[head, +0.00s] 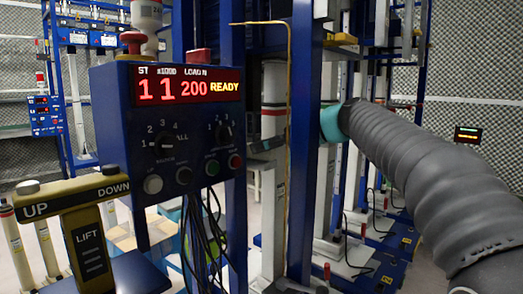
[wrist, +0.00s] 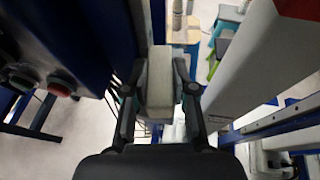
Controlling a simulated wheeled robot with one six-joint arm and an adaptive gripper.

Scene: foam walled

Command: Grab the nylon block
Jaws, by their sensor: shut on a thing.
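An off-white block (wrist: 159,82), which I take as the nylon block, is between the two dark fingers of my gripper (wrist: 160,70) in the wrist view. The fingers press on its left and right sides, and its near end faces the camera. I cannot tell from this view whether the block still touches anything beneath or behind it. In the head view my arm in its grey sleeve reaches in from the right, and its end passes behind a blue post (head: 304,130).
A blue control box (head: 180,125) with red digits, knobs and buttons stands left of the post. A lift handle (head: 78,220) is at front left. Dark cables (head: 205,240) hang below the box. In the wrist view a large pale column (wrist: 270,55) is close on the right.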

